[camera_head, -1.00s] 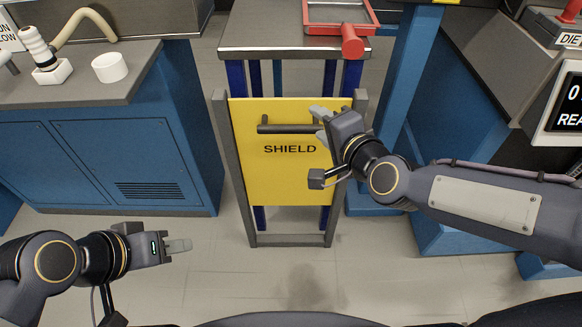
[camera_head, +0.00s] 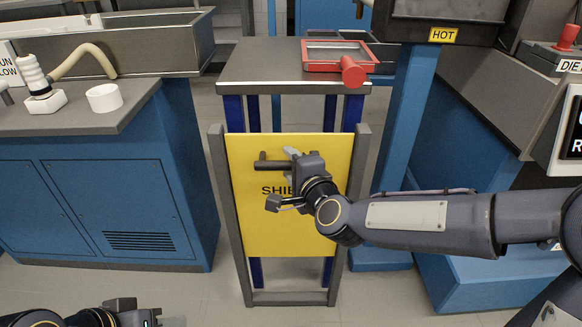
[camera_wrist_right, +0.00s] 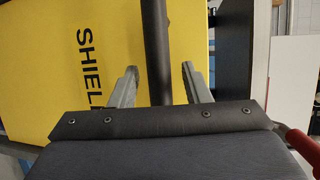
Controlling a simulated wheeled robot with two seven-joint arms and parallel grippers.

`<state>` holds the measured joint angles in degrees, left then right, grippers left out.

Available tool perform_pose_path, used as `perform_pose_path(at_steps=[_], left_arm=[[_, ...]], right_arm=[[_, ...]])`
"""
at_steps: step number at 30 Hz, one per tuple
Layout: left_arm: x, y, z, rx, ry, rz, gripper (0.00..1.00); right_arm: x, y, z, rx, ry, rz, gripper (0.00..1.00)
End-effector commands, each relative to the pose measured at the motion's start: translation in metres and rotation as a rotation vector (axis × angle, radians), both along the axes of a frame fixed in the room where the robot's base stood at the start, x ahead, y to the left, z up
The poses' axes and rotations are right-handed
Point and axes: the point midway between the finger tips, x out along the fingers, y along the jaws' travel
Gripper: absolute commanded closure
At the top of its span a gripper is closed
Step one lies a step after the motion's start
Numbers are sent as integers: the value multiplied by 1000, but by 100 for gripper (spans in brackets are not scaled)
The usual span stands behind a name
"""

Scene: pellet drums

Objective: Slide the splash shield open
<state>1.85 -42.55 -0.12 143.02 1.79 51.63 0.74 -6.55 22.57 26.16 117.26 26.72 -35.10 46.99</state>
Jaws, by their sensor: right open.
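The splash shield (camera_head: 245,215) is a yellow panel marked SHIELD, upright in a grey frame (camera_head: 224,200) below a table. A dark bar handle (camera_head: 267,166) stands out across its upper part. My right gripper (camera_head: 290,155) is in front of the handle and covers its right part and some of the lettering. In the right wrist view, the open fingers (camera_wrist_right: 158,88) stand on either side of the handle (camera_wrist_right: 156,40), with gaps showing on both sides. My left gripper (camera_head: 130,308) shows only partly at the bottom left; its fingers are not visible.
The grey table (camera_head: 265,65) above the shield carries a red-rimmed tray (camera_head: 310,66). A blue cabinet (camera_head: 105,205) stands at left with a white cup (camera_head: 103,98) on it. A blue post (camera_head: 400,150) stands close on the right, behind my right arm.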

Motion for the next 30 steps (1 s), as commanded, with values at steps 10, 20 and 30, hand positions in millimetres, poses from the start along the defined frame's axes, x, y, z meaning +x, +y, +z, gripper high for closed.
perform_pose_path(at_steps=[10, 20, 30], left_arm=[[0, 0, 0, 0, 0, 0, 64], [0, 0, 0, 0, 0, 0, 64], [0, 0, 12, 0, 0, 0, 64]], right_arm=[[2, 1, 0, -1, 1, 0, 66], [2, 1, 0, -1, 1, 0, 100], [2, 1, 16, -1, -3, 0, 100]])
